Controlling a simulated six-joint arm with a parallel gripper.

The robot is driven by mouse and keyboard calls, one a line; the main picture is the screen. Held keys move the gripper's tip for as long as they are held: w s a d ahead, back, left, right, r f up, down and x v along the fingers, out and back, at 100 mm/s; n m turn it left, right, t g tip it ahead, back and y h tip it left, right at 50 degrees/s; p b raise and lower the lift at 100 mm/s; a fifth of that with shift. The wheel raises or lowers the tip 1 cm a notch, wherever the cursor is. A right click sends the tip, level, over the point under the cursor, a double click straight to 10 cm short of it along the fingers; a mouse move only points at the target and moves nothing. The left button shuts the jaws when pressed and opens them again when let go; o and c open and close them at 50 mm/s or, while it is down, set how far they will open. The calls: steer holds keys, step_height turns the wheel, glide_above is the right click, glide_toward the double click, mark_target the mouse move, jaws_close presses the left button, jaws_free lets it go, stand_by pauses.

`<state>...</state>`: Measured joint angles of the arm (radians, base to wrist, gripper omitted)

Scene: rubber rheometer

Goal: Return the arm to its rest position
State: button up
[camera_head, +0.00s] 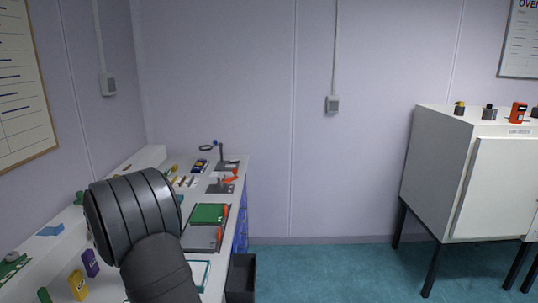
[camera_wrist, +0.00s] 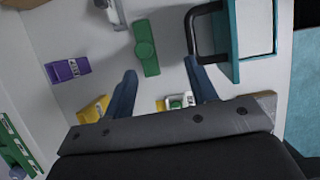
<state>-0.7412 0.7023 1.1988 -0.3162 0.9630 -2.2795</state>
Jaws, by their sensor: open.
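My gripper (camera_wrist: 163,92) shows in the wrist view as two dark blue fingers, spread apart with nothing held between them. It hangs over the white bench. Beyond the fingertips is a green object (camera_wrist: 146,47) lying on the bench. In the head view, my dark ribbed arm covers the near part of the bench (camera_head: 220,290), and my gripper is hidden there.
A purple item (camera_wrist: 67,67), a yellow item (camera_wrist: 93,108) and a teal tray (camera_wrist: 254,42) with a dark handle lie near the fingers. A green mat (camera_head: 208,213) lies farther along the bench. A dark bin (camera_head: 240,278) stands beside it. A white oven (camera_head: 500,185) stands right; the floor between is clear.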

steer(key=s+d+f, duration=0.1)
steer(key=s+d, duration=1.7)
steer(key=s, duration=0.1)
steer(key=shift+s+d+f, duration=0.15)
steer(key=shift+s+f, duration=0.2)
